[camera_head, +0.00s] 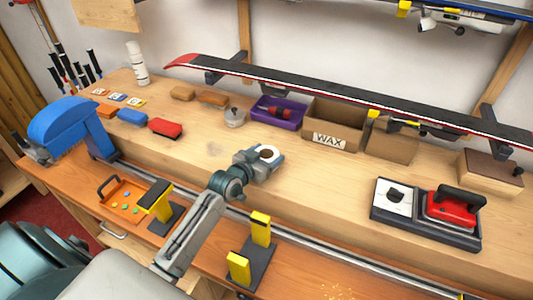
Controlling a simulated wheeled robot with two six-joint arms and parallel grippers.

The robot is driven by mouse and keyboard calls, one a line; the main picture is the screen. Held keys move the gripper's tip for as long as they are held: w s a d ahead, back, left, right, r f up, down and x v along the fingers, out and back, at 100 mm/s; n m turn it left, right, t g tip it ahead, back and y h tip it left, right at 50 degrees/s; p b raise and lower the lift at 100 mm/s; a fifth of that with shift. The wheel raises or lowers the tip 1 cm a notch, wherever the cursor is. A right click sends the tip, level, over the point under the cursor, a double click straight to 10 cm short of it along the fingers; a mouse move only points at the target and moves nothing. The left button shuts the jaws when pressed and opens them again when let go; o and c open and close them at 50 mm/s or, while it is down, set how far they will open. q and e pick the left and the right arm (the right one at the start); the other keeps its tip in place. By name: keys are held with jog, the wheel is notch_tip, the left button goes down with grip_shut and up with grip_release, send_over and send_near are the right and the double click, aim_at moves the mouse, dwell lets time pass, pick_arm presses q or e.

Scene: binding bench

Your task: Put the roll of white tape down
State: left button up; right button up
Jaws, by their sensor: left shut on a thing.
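The roll of white tape (270,149) is a small white ring with a brown core. My left gripper (265,158) is shut on it, near the middle of the wooden bench (330,182). The jaws hide part of the roll's side. I cannot tell whether the roll touches the bench top or is held just above it. My right gripper is not in view.
The bench is bare around the gripper. Behind stand a grey round item (235,117), a purple tray (277,112) and a WAX box (334,125). A red iron (452,208) sits at right, a blue vise-like tool (62,120) at left. A ski (350,96) spans the back.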

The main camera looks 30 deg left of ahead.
pick_arm(q)
jog(key=shift+f, duration=0.1)
jog(key=o, duration=1)
jog(key=shift+r, duration=0.2)
jog(key=shift+s+f, duration=0.1)
jog(key=shift+s, duration=0.2)
jog(key=b+v, duration=0.1)
jog(key=v, duration=0.8)
jog(key=shift+s+a, duration=0.1)
jog(key=shift+s, duration=0.25)
jog(key=shift+v, duration=0.85)
